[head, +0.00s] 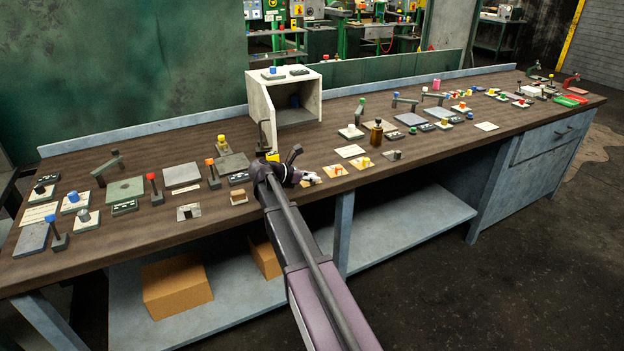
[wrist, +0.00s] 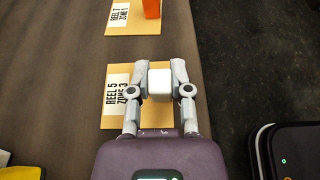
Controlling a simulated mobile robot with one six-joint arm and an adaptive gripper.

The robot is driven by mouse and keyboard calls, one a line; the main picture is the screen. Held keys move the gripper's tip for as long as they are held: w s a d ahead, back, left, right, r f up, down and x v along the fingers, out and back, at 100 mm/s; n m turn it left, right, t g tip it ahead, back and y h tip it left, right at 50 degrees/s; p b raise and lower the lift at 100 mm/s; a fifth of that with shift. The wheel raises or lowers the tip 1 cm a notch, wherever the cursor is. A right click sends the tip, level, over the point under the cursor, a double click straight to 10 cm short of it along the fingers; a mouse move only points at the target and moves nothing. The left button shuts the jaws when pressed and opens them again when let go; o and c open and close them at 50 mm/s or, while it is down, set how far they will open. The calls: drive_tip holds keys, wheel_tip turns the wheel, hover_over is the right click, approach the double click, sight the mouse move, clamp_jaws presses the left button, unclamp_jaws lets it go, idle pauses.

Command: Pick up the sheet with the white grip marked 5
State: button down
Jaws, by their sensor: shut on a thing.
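In the wrist view, a tan sheet with a white label reading REEL 5 ZONE 3 (wrist: 115,98) lies below my gripper (wrist: 160,86). Its white block-shaped grip (wrist: 160,81) is between my two fingertips, and they are shut on it. My fingers cover part of the sheet. In the head view, my gripper (head: 303,177) is low at the front edge of the bench. The sheet there is mostly hidden by my gripper. I cannot tell whether the sheet touches the bench.
A tan sheet labelled REEL 7 ZONE 1 (wrist: 125,18) with an orange grip (wrist: 152,8) lies ahead. A white open box (head: 258,103) stands behind my gripper. Many small plates and handles crowd the wooden bench (head: 150,235). The floor beyond its front edge is clear.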

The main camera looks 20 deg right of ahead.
sight(312, 175)
drive_tip(key=shift+r, duration=0.2)
wheel_tip(312, 175, up, 4)
drive_tip(key=p, duration=0.4)
drive_tip(key=shift+f, duration=0.15)
drive_tip(key=s+a, duration=0.3)
drive_tip(key=s, duration=0.4)
drive_tip(key=s+a, duration=0.3)
drive_tip(key=s, duration=0.5)
drive_tip(key=shift+r+p, duration=0.45)
